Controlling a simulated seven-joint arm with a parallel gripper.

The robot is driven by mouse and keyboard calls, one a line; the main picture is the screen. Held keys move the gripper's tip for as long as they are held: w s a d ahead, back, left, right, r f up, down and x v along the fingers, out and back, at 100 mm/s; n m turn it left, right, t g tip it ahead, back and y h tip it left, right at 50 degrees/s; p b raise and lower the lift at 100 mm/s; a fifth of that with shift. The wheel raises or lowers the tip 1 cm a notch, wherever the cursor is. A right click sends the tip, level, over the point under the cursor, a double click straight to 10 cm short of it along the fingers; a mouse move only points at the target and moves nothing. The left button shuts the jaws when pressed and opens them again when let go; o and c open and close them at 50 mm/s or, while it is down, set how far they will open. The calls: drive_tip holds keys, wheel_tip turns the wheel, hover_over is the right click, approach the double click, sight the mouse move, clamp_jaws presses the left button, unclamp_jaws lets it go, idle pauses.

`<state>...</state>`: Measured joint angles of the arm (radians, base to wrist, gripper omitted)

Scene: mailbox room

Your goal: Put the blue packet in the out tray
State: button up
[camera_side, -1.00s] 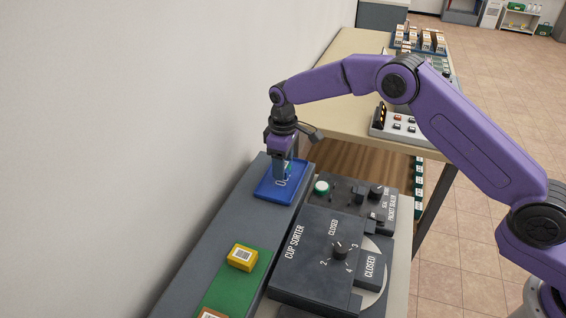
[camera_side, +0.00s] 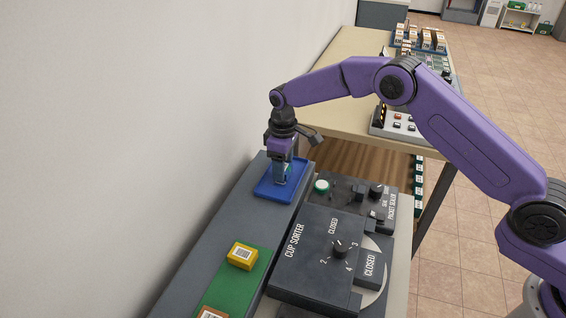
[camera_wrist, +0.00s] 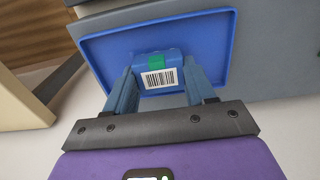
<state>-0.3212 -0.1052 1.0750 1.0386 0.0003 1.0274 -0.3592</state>
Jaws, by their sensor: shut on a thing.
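The blue packet (camera_wrist: 158,72), with a white barcode label and a green patch, sits between the two fingers of my gripper (camera_wrist: 160,77) in the wrist view. My gripper is shut on it. In the side view my gripper (camera_side: 281,180) points down within the outline of the blue tray (camera_side: 301,171). The tray is shallow with a raised rim, and it also shows in the wrist view (camera_wrist: 112,52). The packet is mostly hidden by the fingers in the side view. I cannot tell whether it touches the tray floor.
A yellow packet (camera_side: 242,256) lies on a green tray (camera_side: 228,284) on the same grey ledge (camera_side: 218,218). The cup sorter (camera_side: 318,255) and packet sealer (camera_side: 345,192) stand to the right. The wall is close on the left.

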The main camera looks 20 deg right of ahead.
drive_tip(key=shift+f, duration=0.65)
drive_tip(key=o, duration=1.4)
drive_tip(key=shift+c, duration=0.2)
drive_tip(key=shift+r, duration=0.1)
drive_tip(key=shift+r, duration=2.9)
